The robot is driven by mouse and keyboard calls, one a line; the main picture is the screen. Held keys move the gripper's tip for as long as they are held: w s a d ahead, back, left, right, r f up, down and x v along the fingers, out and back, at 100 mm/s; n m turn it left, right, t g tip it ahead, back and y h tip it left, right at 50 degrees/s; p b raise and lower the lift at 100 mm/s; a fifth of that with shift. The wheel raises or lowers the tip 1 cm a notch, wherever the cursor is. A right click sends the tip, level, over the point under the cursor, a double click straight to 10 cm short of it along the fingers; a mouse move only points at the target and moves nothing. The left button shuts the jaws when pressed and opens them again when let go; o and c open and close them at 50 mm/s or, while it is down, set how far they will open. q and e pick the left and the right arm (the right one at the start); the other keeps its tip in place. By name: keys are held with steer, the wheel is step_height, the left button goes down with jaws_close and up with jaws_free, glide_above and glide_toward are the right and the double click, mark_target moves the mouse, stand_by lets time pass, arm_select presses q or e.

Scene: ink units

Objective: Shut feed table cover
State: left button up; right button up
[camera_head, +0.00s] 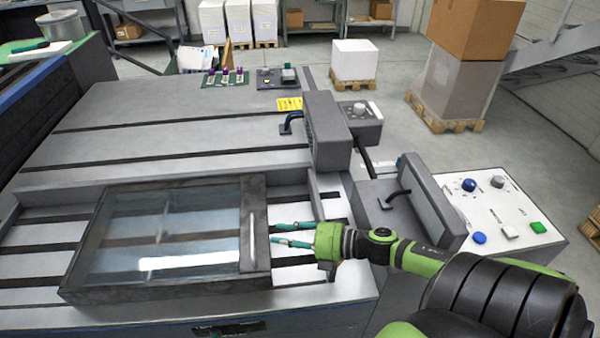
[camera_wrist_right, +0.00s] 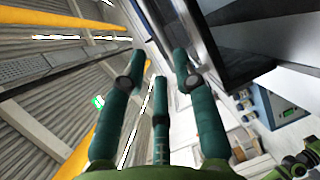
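The feed table cover is a clear pane in a dark grey frame (camera_head: 253,215) over the front left of the grey feed table (camera_head: 180,130). A light handle bar runs along its right side. I cannot tell from this angle how far it is raised. My right gripper (camera_head: 274,234) is just right of that frame side, its teal fingers apart and empty, pointing left. The right wrist view shows the spread fingers (camera_wrist_right: 160,68) below a dark frame edge (camera_wrist_right: 240,75), probably the cover; contact is not clear. My left gripper is not in view.
Right of the table are a grey housing with a handle (camera_head: 425,205) and a white control panel (camera_head: 505,215) with blue and green buttons. Another grey cover block (camera_head: 325,130) stands behind. Boxes on pallets (camera_head: 354,62) stand on the floor beyond.

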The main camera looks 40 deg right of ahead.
steer(key=shift+v, duration=1.75)
jaws_close()
